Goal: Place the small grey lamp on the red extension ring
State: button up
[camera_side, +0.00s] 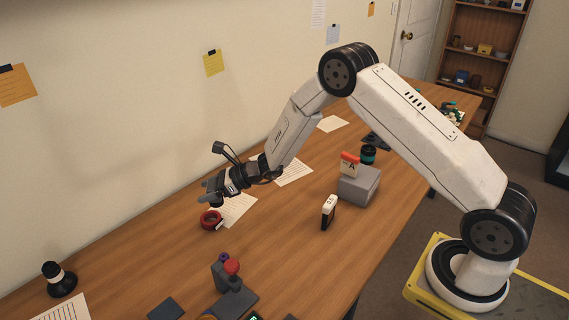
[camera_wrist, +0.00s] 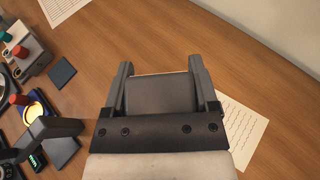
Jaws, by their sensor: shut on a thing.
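My gripper (camera_side: 213,187) is above the table. In the wrist view my gripper (camera_wrist: 160,68) is shut on a grey, box-like thing (camera_wrist: 157,96), which I take to be the small grey lamp. It fills the space between the two fingers. In the side view the held lamp is hard to tell from the dark fingers. The red extension ring (camera_side: 204,222) lies on the table just below my gripper, with a dark opening. I cannot tell whether the lamp touches it. The ring does not show in the wrist view.
A red-knobbed device (camera_side: 232,267) and a dark square (camera_side: 165,308) stand toward the front. A black-and-white block (camera_side: 328,212) and a grey box (camera_side: 359,187) stand to the right. A black-and-white piece (camera_side: 57,280) is at far left. Table around the ring is mostly clear.

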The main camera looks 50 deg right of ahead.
jog(key=shift+w+a+f, duration=0.15)
jog(key=shift+w+f, duration=0.7)
jog(key=shift+f, duration=0.15)
jog(key=shift+w+a+f, duration=0.1)
jog(key=shift+w+f, duration=0.7)
jog(key=shift+f, duration=0.15)
jog(key=shift+w+f, duration=0.15)
jog(key=shift+f, duration=0.05)
jog(key=shift+w+f, duration=0.1)
jog(key=shift+f, duration=1.5)
jog(key=shift+f, duration=0.15)
jog(key=o, duration=1.3)
jog(key=shift+o, duration=0.2)
